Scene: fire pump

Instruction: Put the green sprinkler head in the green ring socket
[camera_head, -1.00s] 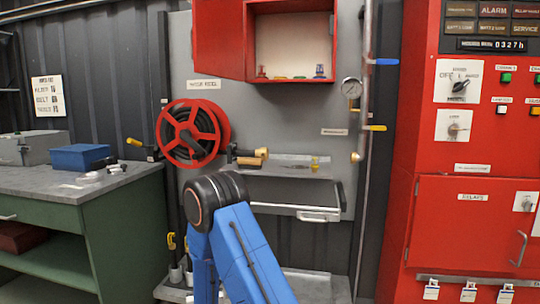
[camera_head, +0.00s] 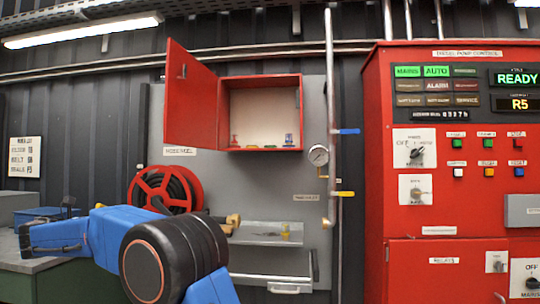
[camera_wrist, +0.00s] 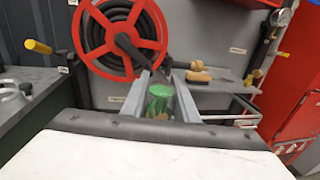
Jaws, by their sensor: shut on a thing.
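In the wrist view my gripper (camera_wrist: 161,82) has its two grey fingers on either side of a green sprinkler head (camera_wrist: 160,98) and is shut on it. The lower part of the green head is hidden behind the white and black wrist body. In the head view my arm reaches to the left, and I cannot make out the gripper or the head there. An open red cabinet (camera_head: 262,78) on the wall holds small coloured pieces along its bottom, red at left and blue at right. I cannot clearly tell a green ring socket among them.
A red hose reel (camera_head: 165,188) hangs left below the cabinet. A shelf (camera_head: 262,233) with small brass-coloured parts is to its right. A vertical pipe with a gauge (camera_head: 318,155) stands right of the cabinet. The red pump controller (camera_head: 450,215) fills the right side. A workbench is at left.

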